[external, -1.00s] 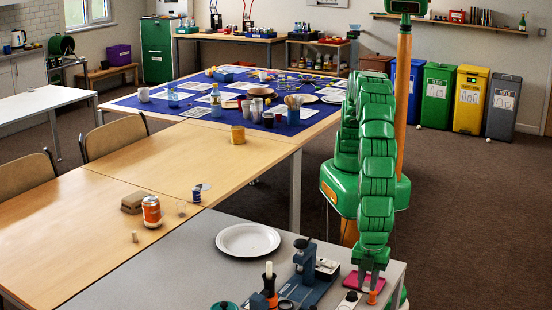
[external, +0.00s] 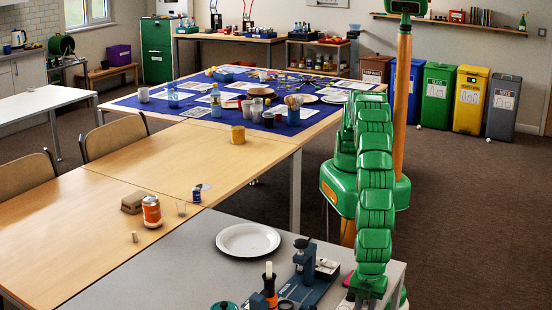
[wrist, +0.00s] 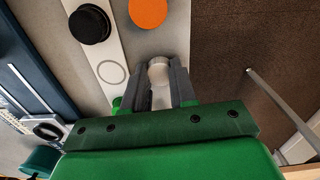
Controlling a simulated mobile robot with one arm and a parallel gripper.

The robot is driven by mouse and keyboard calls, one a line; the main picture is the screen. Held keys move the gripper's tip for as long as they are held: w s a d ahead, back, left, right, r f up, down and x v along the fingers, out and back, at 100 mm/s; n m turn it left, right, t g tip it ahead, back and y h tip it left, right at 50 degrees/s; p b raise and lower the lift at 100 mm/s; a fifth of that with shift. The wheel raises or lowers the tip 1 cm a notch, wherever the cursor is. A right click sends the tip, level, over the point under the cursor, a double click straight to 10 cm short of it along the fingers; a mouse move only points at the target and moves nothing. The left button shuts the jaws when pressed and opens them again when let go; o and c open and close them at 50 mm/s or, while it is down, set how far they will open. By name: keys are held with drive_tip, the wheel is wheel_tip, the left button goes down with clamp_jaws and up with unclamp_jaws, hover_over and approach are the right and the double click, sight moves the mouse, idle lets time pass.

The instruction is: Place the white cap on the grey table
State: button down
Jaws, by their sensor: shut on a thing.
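The white cap (wrist: 159,70) is between the two fingers of my gripper (wrist: 160,82) in the wrist view. My gripper is shut on it. The grey table (external: 175,268) fills the front of the external view, and its bare surface (wrist: 172,38) also shows in the wrist view. My gripper (external: 362,292) is at the table's right end in the external view, where the cap is hidden. The cap appears close to the table's right edge; I cannot tell whether it touches the surface.
In the wrist view, a white strip with a black knob (wrist: 90,23) and an orange disc (wrist: 148,12) lie beyond my fingers. Brown floor is to the right. A white plate (external: 248,239) and blue apparatus (external: 310,286) stand on the table. Its left part is clear.

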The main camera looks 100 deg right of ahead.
drive_tip(key=shift+f, duration=0.1)
drive_tip(key=c, duration=0.9)
unclamp_jaws()
wheel_tip(320, 180, up, 12)
drive_tip(key=shift+r, duration=0.15)
drive_tip(key=shift+o, duration=0.4)
